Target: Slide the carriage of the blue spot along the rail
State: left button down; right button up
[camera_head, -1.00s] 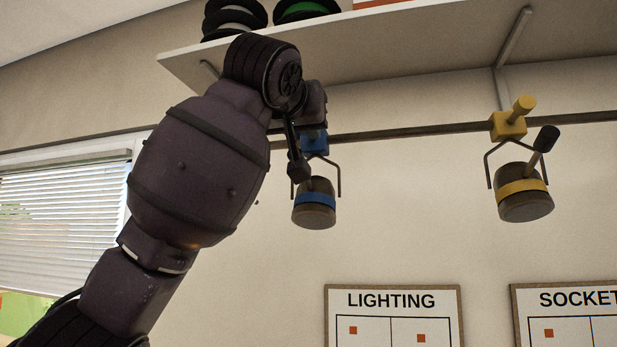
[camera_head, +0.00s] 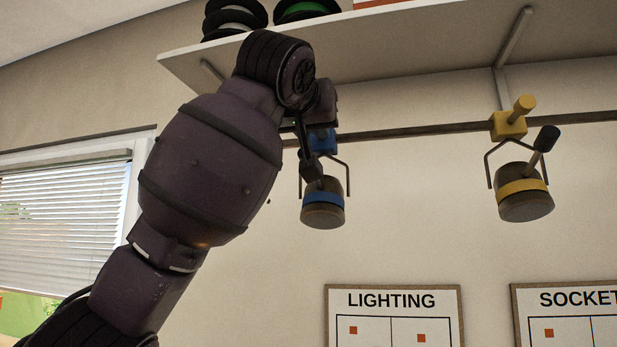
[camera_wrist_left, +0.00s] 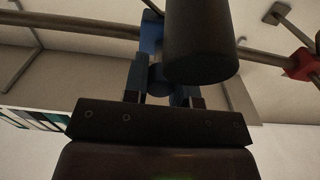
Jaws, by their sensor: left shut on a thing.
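The blue spot (camera_head: 322,212) hangs from its bracket under the blue carriage (camera_head: 322,140), which sits on the dark rail (camera_head: 420,130). My left gripper (camera_head: 322,112) is at the carriage, and my arm partly hides it. In the left wrist view, the two fingers (camera_wrist_left: 159,88) are shut on the carriage's rounded blue knob (camera_wrist_left: 158,78). The blue carriage block (camera_wrist_left: 151,38) shows behind them on the rail (camera_wrist_left: 90,27). My right gripper is not in view.
A yellow carriage (camera_head: 508,126) with its yellow spot (camera_head: 524,200) hangs farther right on the rail. A shelf (camera_head: 400,40) with spools runs above. A red carriage (camera_wrist_left: 302,65) shows in the left wrist view. The rail between blue and yellow is clear.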

pick_arm(q)
jog(key=s+d, duration=0.3)
jog(key=d, duration=0.6)
jog(key=c, duration=0.9)
grip_release()
jog(key=shift+d, duration=0.1)
jog(key=shift+o, duration=0.3)
dwell(0.7)
